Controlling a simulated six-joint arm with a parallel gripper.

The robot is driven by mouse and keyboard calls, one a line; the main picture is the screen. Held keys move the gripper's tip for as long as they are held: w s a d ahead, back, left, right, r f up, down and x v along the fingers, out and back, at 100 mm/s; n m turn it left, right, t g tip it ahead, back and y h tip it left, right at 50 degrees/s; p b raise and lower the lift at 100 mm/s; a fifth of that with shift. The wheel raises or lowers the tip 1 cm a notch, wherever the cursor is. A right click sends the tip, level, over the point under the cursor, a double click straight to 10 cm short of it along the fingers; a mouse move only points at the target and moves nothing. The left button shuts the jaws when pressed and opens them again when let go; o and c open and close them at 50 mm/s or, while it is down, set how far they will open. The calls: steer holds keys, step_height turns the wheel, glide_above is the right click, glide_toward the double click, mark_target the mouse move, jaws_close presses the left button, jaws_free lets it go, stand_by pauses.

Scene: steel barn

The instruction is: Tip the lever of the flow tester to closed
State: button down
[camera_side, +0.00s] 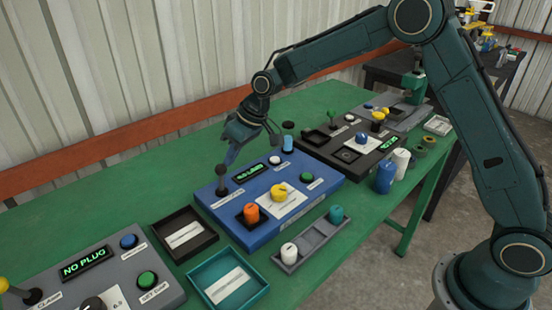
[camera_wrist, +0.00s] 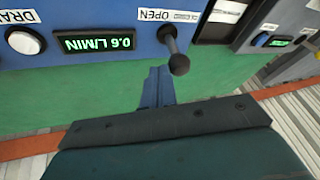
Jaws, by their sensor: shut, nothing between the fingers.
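The flow tester (camera_side: 252,225) is the blue box in the middle of the green bench. In the wrist view its display (camera_wrist: 98,43) appears upside down and reads 0.6 L/MIN. Its lever (camera_side: 221,178), a dark stem with a ball knob, stands at the tester's back left corner, roughly upright in the side view.
A grey NO PLUG panel (camera_side: 110,287) stands at the front left and a black panel (camera_side: 340,165) beyond the tester. A black tray (camera_side: 163,226), a teal tray (camera_side: 259,297) and a grey holder (camera_side: 280,257) lie close by. The bench behind the lever is clear.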

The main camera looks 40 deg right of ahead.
mark_target(216, 170)
steer(key=shift+a+r+h, duration=0.2)
steer(key=shift+a+h, duration=0.35)
steer(key=shift+a, duration=0.05)
steer(key=shift+a+r+h, duration=0.15)
steer(key=shift+a+h, duration=0.4)
steer(key=shift+a, duration=1.1)
steer(key=shift+a+r, duration=0.1)
steer(key=shift+a, duration=0.05)
steer(key=shift+r, duration=0.1)
steer(key=shift+a+r, duration=0.1)
steer(key=shift+r, duration=0.5)
steer(key=shift+d, duration=0.2)
steer(key=shift+d+r, duration=0.1)
